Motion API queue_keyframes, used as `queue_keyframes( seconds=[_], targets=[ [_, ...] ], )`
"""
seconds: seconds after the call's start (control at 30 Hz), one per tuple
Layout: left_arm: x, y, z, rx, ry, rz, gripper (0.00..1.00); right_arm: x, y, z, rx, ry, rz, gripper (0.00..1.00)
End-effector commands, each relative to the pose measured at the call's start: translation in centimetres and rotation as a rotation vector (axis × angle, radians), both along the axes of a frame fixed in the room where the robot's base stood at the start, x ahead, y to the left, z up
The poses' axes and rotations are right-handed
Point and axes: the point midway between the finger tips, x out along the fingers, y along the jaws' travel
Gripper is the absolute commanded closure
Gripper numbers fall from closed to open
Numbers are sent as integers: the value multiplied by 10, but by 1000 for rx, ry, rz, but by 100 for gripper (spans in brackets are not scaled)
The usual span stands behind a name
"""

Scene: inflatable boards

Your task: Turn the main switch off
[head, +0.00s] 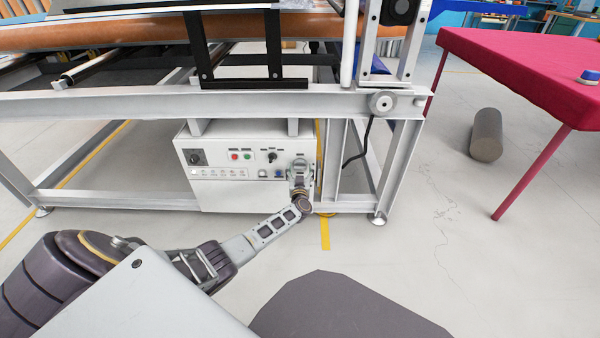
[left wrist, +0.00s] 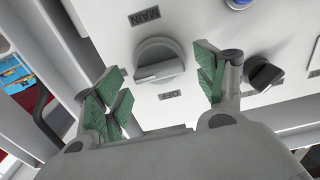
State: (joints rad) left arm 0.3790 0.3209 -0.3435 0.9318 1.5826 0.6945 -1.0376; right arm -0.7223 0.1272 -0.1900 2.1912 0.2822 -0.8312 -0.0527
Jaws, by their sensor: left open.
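The main switch (left wrist: 158,60) is a round grey rotary knob with a raised grip bar on a pale panel. In the left wrist view a MAIN label (left wrist: 145,16) sits above it and an OFF label (left wrist: 170,95) below it. The bar lies roughly crosswise, slightly tilted. My left gripper (left wrist: 157,75) is open, its green-padded fingers on either side of the knob with visible gaps. In the head view my left gripper (head: 299,168) is at the right part of the white control box (head: 240,191) and hides the switch. My right gripper is not in view.
A dark knob (left wrist: 264,75) is close to the right finger, and a blue button (left wrist: 238,3) is above. The box hangs under a pale metal frame (head: 100,104), with a leg to its right.

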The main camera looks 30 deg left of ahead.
Motion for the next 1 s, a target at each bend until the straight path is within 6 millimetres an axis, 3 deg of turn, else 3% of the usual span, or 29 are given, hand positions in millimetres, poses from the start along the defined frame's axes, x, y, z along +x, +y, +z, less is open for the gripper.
queue_keyframes(
  seconds=[0.2,0.57,1.0],
  targets=[
    [0,0,0,0,0,0,30,0,0,0,0,0,0,60],
    [0,0,0,0,0,0,74,0,0,0,0,1,0,60],
    [-1,-1,-1,-41,-23,1,74,-1,0,2,-3,4,0,60]
  ],
)
